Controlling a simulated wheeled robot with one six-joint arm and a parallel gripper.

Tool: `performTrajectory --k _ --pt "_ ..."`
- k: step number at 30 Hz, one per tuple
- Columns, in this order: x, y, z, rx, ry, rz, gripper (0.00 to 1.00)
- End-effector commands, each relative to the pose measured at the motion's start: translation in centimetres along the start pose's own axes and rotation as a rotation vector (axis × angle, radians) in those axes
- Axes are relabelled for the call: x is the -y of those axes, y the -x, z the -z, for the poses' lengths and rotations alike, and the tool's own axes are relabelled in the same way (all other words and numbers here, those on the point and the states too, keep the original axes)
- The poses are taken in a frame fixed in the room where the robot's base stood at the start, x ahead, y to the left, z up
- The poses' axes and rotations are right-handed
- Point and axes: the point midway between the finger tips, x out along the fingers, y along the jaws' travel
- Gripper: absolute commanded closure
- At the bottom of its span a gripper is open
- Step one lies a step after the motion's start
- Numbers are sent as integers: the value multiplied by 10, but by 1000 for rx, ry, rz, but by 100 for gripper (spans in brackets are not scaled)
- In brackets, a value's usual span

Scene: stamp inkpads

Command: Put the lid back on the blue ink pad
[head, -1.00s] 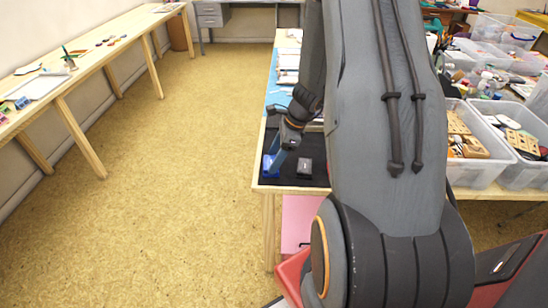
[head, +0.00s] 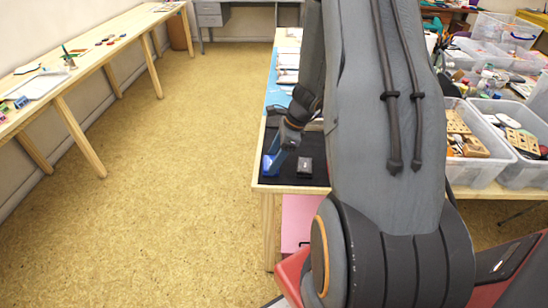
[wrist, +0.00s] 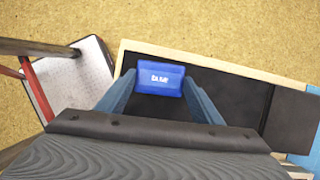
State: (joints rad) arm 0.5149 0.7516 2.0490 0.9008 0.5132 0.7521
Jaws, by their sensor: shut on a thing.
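A blue lid with a white label (wrist: 160,78) lies between the two blue-grey fingers of my gripper (wrist: 161,92) in the wrist view. My gripper is shut on it. In the head view the blue lid (head: 268,168) shows low at the front left corner of the table, below my gripper (head: 276,158). I cannot tell whether a pad base sits under the lid or whether it touches the mat. A dark grey box with a small light label (head: 305,167), perhaps another ink pad, lies to its right, apart from it.
The black mat (head: 290,181) covers the front of the wooden table; its edges lie close to the lid. Clear bins (head: 478,165) stand right of my arm. The floor to the left (head: 170,200) is free. A long side table (head: 95,62) runs along the left wall.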

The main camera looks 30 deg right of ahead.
Motion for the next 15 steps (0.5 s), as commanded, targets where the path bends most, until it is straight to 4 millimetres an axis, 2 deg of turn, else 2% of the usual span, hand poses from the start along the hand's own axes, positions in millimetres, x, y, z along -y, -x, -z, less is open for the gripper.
performTrajectory --k 7,8,9,11,15 --pt "0 0 0 0 0 0 61" --pt "0 0 0 0 0 0 35" --pt "0 0 0 0 0 0 28" --pt "0 0 0 0 0 0 18" --pt "0 0 0 0 0 0 18"
